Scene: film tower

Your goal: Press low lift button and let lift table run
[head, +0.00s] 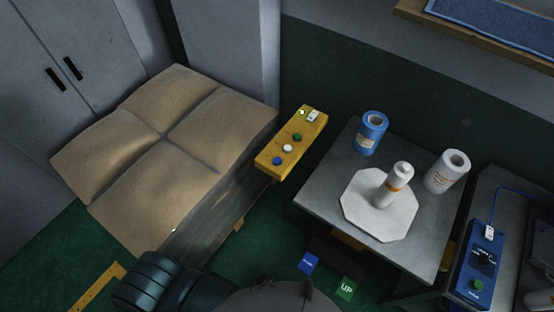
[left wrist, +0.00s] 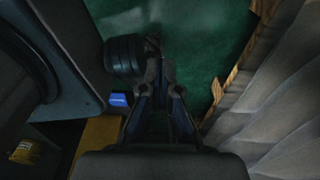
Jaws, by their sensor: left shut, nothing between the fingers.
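In the head view, a blue floor button (head: 309,263) and a green one marked UP (head: 346,288) sit low, below the front of a grey table (head: 325,190). The blue button also shows in the left wrist view (left wrist: 118,99), left of my left gripper (left wrist: 157,65). That gripper is shut and empty, pointing over the green floor, apart from the button. I cannot tell whether the table is moving. My right gripper is not in view.
A yellow control box (head: 270,157) with several buttons stands beside a pallet of tan sacks (head: 150,130). A blue roll (head: 371,135) and a white roll (head: 447,172) stand on the grey table. A blue control box (head: 468,275) is at the right. Green floor (left wrist: 195,25) is open ahead.

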